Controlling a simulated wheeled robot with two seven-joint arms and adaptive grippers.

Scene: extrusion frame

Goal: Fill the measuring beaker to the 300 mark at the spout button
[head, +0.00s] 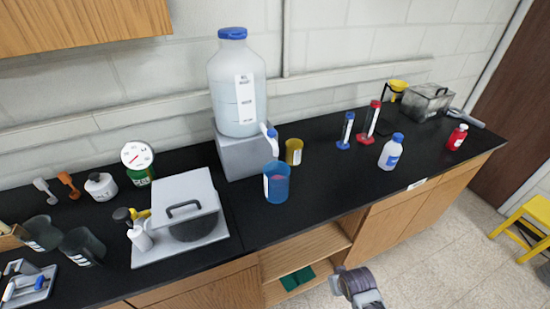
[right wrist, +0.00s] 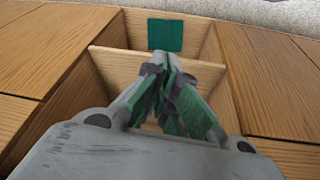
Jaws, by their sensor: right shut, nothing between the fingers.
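A large translucent jug (head: 236,95) with a blue cap and white scale label stands on a grey block (head: 247,156). Its spout (head: 268,137), with a blue and white part, sticks out at the front right. A blue translucent beaker (head: 277,190) with a white label stands upright on the black counter, just in front of and below the spout. Something pinkish shows inside it; its level against the marks is unreadable. My right gripper (right wrist: 163,95) is shut and empty, in front of the cabinet and away from the beaker. My left gripper is not in view.
A yellow cup (head: 294,152) stands just behind the beaker. A white bottle (head: 391,152) and a red bottle (head: 457,138) stand right. A green mat (right wrist: 166,35) lies in the open cabinet.

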